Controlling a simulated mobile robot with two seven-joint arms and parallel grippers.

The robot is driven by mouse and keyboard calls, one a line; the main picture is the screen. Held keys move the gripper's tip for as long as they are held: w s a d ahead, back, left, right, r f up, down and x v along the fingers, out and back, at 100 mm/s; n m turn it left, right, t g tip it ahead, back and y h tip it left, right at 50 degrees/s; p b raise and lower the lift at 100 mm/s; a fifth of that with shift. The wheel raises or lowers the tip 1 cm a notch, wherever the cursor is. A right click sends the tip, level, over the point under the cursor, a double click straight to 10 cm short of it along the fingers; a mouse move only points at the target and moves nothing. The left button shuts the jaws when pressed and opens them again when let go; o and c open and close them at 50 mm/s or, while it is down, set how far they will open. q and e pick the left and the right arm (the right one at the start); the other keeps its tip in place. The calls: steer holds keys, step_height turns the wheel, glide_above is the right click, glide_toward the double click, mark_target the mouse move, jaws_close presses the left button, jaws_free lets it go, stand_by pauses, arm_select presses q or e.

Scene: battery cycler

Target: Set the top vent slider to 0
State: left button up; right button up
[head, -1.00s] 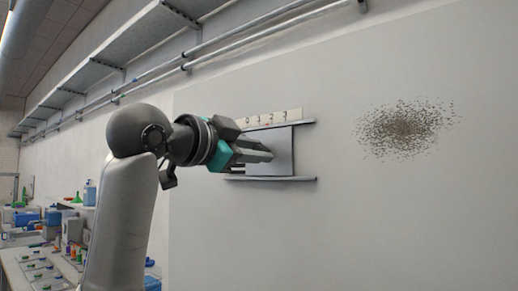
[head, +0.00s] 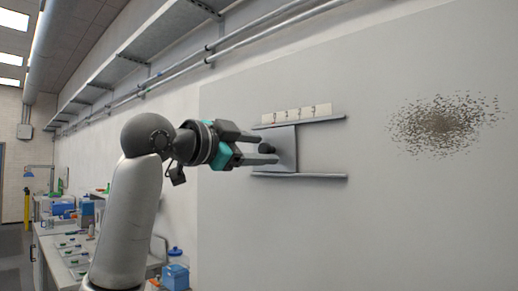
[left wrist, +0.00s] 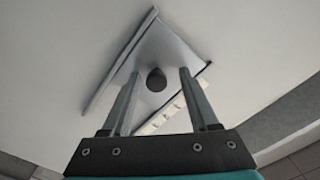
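The top vent slider is a grey plate (head: 287,150) with a round dark knob (head: 267,149), set between two horizontal rails on the white wall panel. The plate stands at the left end of the rails, below the leftmost part of a pale number strip (head: 308,112); its digits are too small to read surely. My left gripper (head: 272,151) is open, one finger above and one below the knob. In the left wrist view the knob (left wrist: 156,82) sits between the spread fingers (left wrist: 158,78), with a gap on both sides. My right gripper is not in view.
The lower rail (head: 300,176) and upper rail (head: 320,120) stick out from the panel, with a bare stretch right of the plate. A dark speckled vent patch (head: 440,122) is farther right. A cluttered bench (head: 60,245) stands at lower left.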

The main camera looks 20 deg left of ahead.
arm_select(q)
steer(key=shift+d, duration=0.1)
steer(key=shift+s+a, duration=0.25)
steer(key=shift+s, duration=0.3)
steer(key=b+v, duration=0.4)
steer(key=v, duration=1)
